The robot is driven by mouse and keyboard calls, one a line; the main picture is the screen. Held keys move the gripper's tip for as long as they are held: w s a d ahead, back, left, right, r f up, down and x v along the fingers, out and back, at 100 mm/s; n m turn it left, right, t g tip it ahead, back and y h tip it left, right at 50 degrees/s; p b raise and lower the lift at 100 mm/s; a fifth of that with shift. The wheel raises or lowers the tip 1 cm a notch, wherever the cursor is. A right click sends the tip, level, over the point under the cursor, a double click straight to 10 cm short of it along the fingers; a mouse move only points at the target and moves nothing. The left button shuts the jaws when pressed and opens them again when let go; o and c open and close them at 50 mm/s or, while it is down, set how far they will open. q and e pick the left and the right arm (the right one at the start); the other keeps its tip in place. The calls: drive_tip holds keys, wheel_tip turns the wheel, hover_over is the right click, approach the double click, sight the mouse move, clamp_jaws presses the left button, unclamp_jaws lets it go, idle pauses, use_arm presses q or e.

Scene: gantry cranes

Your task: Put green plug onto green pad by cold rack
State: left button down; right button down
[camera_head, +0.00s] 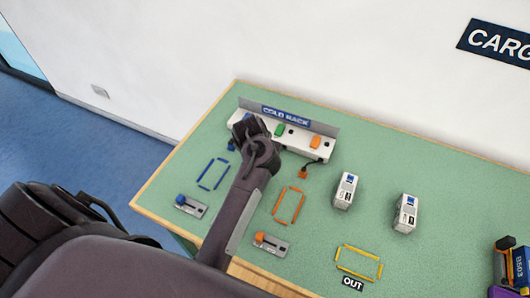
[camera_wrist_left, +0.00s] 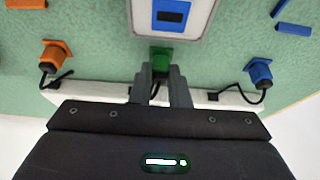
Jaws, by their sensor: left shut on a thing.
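The green plug (camera_wrist_left: 160,62) is between the fingertips of my left gripper (camera_wrist_left: 160,75) in the left wrist view, and the gripper is shut on it. A white block with a blue panel (camera_wrist_left: 188,28) is right beyond the plug; whether they touch I cannot tell. In the head view the left gripper (camera_head: 252,132) is in front of the cold rack (camera_head: 322,128), and the arm hides the green plug. A green patch (camera_head: 279,130) shows on the rack, between the arm and an orange patch (camera_head: 315,142). I cannot make out a separate green pad. The right gripper is not in view.
An orange plug (camera_wrist_left: 52,52) and a blue plug (camera_wrist_left: 258,72) on black cables flank the gripper. Blue (camera_head: 213,174) and orange (camera_head: 289,205) outlines lie either side of my arm. Two white units (camera_head: 345,191) (camera_head: 405,213) stand to the right.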

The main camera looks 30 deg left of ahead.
use_arm(q)
drive_tip(key=shift+f, duration=0.1)
idle(0.3)
drive_tip(key=c, duration=0.8)
unclamp_jaws()
drive_tip(key=shift+r+p, duration=3.55)
drive_tip(key=shift+p, duration=0.5)
drive_tip(key=shift+s+f, duration=0.1)
